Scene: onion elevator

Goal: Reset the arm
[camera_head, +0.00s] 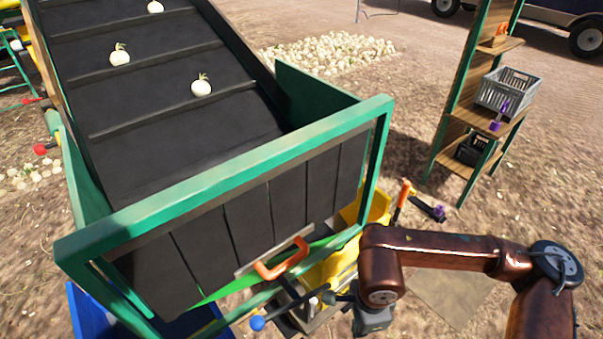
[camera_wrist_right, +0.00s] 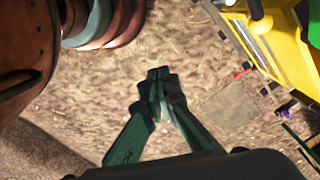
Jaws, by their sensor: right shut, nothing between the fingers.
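My right arm (camera_head: 450,250) comes in from the lower right of the head view and bends down beside the elevator's green frame. My right gripper shows in the right wrist view (camera_wrist_right: 158,78); its two dark green fingers meet at the tips, with nothing between them. Bare ground lies behind the fingers. My left gripper is in neither view.
The green-framed elevator (camera_head: 230,175) with a black belt carries a few onions (camera_head: 201,86). An orange handle (camera_head: 282,258), a blue-knobbed lever (camera_head: 257,323) and a yellow part (camera_head: 335,266) are close to my right wrist. A wooden shelf (camera_head: 480,120) with a grey crate (camera_head: 508,92) stands right.

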